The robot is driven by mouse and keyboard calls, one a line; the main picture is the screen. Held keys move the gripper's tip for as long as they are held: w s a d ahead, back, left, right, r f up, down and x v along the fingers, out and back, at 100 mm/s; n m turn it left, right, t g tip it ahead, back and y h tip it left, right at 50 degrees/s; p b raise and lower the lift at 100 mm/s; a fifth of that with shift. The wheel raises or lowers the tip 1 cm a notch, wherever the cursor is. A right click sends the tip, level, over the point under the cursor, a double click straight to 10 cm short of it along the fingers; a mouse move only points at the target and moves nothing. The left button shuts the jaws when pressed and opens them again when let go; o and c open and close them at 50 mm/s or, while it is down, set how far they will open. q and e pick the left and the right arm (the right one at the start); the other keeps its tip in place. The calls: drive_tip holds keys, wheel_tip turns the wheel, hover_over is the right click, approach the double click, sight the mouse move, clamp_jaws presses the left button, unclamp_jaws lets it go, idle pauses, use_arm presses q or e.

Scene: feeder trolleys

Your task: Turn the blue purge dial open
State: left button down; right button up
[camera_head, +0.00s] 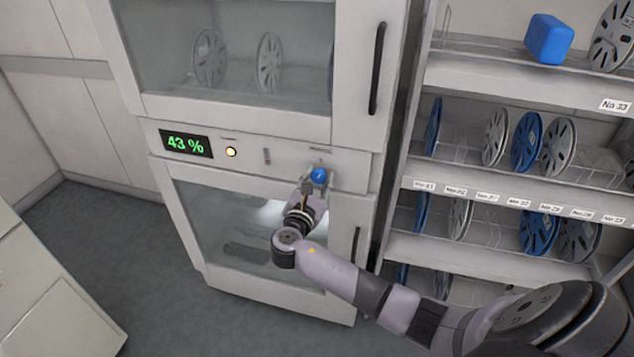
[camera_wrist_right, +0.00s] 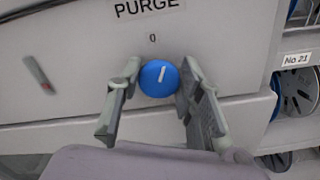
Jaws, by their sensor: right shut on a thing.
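The blue purge dial (camera_head: 318,175) is on the front panel of the dry cabinet, between the upper and lower glass doors. In the right wrist view the round dial (camera_wrist_right: 158,78) sits below the word PURGE, and its white pointer line is nearly upright, tilted slightly to the right. My right gripper (camera_head: 315,180) reaches up to the dial from below. Its two fingers (camera_wrist_right: 158,84) stand on either side of the dial and are shut on it. My left gripper is not in view.
The cabinet panel (camera_head: 265,150) also carries a green 43 % display (camera_head: 186,145), a lit yellow button (camera_head: 231,152) and a small grey switch (camera_head: 267,156). A black door handle (camera_head: 377,68) is above right. A reel rack (camera_head: 500,190) stands right. Open floor (camera_head: 110,225) lies left.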

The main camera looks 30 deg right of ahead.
drive_tip(key=m+b, duration=0.1)
drive_tip(key=m, duration=0.2)
drive_tip(key=shift+f+b, duration=0.25)
drive_tip(key=shift+b, duration=0.1)
drive_tip(key=m+b, duration=0.2)
drive_tip(key=m, duration=0.1)
drive_tip(key=shift+s+m+b, duration=0.1)
drive_tip(key=shift+m+b, duration=0.2)
drive_tip(key=shift+b, duration=0.1)
drive_tip(key=m+b, duration=0.3)
drive_tip(key=m, duration=0.1)
drive_tip(key=shift+f+b, duration=0.1)
drive_tip(key=shift+b, duration=0.3)
drive_tip(key=shift+m+b, duration=1)
drive_tip(key=shift+m, duration=0.4)
drive_tip(key=o, duration=1.1)
drive_tip(key=shift+d, duration=0.1)
